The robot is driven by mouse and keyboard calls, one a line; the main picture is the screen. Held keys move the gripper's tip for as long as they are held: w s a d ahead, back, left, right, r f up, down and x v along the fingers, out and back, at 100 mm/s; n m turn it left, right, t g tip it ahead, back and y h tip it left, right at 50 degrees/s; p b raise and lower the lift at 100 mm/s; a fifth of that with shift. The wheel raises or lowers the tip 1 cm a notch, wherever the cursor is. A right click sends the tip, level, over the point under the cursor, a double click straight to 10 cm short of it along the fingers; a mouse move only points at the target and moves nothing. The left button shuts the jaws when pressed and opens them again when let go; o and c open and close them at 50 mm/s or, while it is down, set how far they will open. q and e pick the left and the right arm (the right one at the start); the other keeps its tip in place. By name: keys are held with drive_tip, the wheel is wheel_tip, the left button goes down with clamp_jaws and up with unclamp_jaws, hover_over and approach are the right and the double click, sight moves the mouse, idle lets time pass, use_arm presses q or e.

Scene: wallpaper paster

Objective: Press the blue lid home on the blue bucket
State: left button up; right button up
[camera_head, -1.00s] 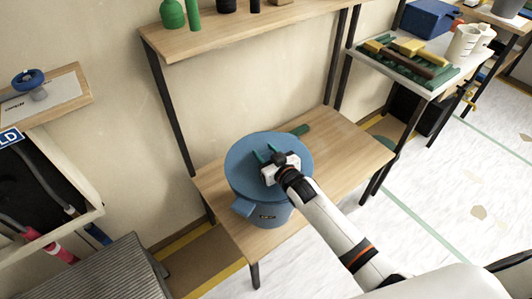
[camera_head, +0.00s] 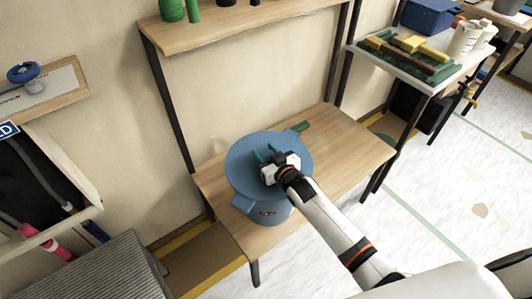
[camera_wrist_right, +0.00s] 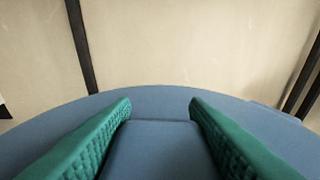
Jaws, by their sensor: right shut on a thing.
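The blue lid (camera_head: 243,163) lies over the top of the blue bucket (camera_head: 272,219), which stands on a wooden bench. The lid looks roughly level; I cannot tell whether it is fully seated, since the rim joint is hard to make out. My right gripper (camera_head: 267,154) is over the lid's middle. In the right wrist view, its two green-padded fingers (camera_wrist_right: 160,108) stand on either side of a blue raised grip (camera_wrist_right: 158,152) on the lid, shut on it. The gripper and wrist hide part of the lid. My left gripper is not in view.
The wooden bench (camera_head: 348,152) has clear room right of the bucket. A green object (camera_head: 300,127) pokes out behind it. A wooden shelf (camera_head: 240,22) with green and dark items is above. A side table with tools (camera_head: 415,50) stands at right.

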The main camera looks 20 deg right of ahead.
drive_tip(key=shift+f, duration=0.15)
drive_tip(key=o, duration=1.1)
drive_tip(key=p+v, duration=0.1)
drive_tip(key=v, duration=1.1)
drive_tip(key=shift+s, duration=0.1)
